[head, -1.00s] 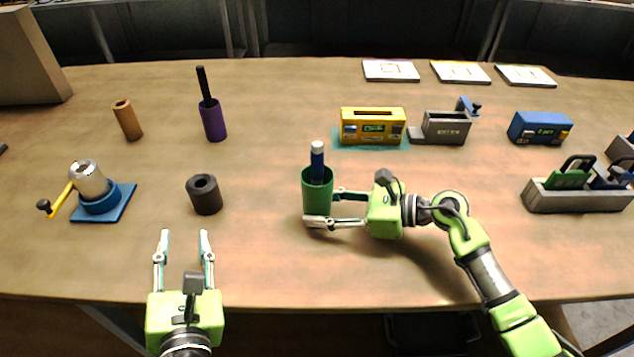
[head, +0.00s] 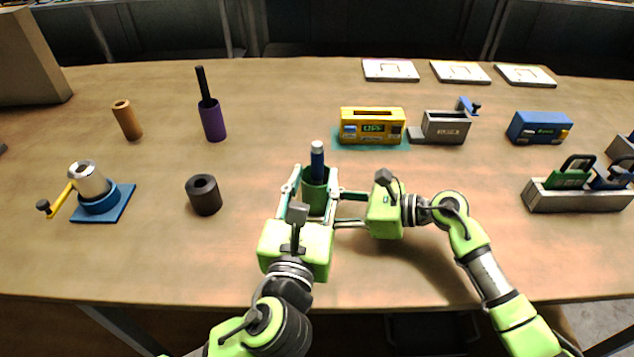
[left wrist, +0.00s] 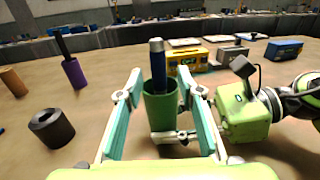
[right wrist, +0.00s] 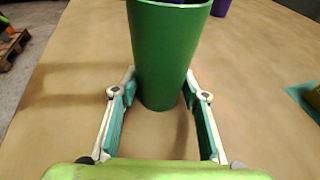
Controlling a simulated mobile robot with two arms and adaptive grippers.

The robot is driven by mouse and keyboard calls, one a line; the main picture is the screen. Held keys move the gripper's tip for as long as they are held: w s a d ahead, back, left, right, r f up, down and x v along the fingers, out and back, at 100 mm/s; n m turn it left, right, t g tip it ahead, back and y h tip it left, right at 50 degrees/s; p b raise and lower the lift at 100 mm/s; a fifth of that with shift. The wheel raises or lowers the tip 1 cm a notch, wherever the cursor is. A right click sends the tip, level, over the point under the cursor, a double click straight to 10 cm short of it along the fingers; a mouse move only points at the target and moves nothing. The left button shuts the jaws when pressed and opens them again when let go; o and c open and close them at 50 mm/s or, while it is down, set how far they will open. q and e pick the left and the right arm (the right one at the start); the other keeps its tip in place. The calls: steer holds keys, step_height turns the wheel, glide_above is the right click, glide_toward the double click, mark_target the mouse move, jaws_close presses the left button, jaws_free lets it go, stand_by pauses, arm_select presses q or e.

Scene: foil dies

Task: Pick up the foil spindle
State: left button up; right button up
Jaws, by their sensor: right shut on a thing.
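A dark blue rod with a pale top, which looks like the foil spindle (head: 317,163), stands upright in a green cup-like cylinder (head: 314,200). My right gripper (right wrist: 160,78) is shut on the green cylinder from the right; its fingertips are partly hidden in the head view. My left gripper (head: 311,180) is open, with its fingers on either side of the green cylinder and the rod. In the left wrist view the rod (left wrist: 158,62) stands between the open fingers with gaps on both sides. The rod's lower end is hidden inside the cylinder.
A black hollow cylinder (head: 204,195) stands to the left. Behind it are a purple cylinder with a black rod (head: 213,122) and a brown tube (head: 128,120). A yellow box (head: 373,128) and a grey bin (head: 446,128) stand behind to the right.

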mark_target(316, 168)
arm_select(q)
steer(key=w, duration=0.5)
steer(key=shift+w+d+f, duration=0.15)
steer(key=shift+d+f, duration=0.1)
steer(key=shift+d, duration=0.05)
jaws_close()
